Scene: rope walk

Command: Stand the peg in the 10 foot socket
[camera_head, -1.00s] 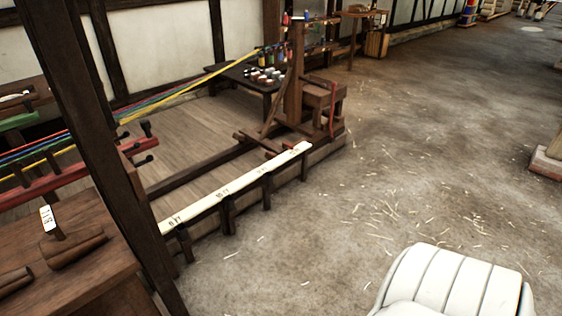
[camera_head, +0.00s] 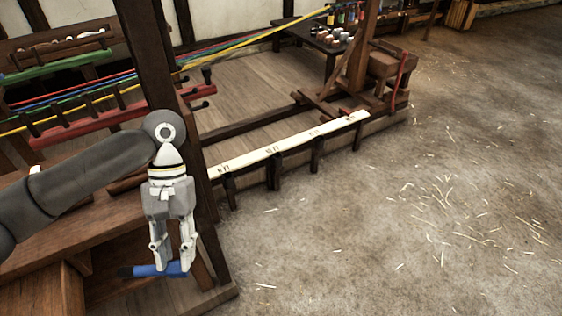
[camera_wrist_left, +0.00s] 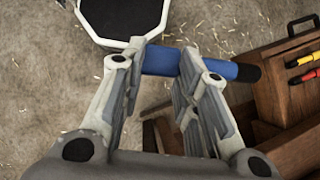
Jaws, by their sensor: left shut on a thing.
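My left gripper (camera_head: 174,258) is shut on a blue peg (camera_head: 157,270) with a black end, held roughly level in front of the wooden bench. In the left wrist view the blue peg (camera_wrist_left: 160,61) lies across between the fingertips, its black end to the right. A long pale board (camera_head: 290,146) with foot marks runs along the low frame, apart from the peg. One middle mark seems to read 10 FT, but the lettering is small. I cannot make out socket holes. My right gripper is not in view.
A dark upright post (camera_head: 160,60) stands just behind my left gripper. The wooden bench (camera_head: 60,225) is under my arm. A red rail (camera_head: 110,120) with dark pegs and coloured ropes lies behind. The straw-strewn floor at right is clear.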

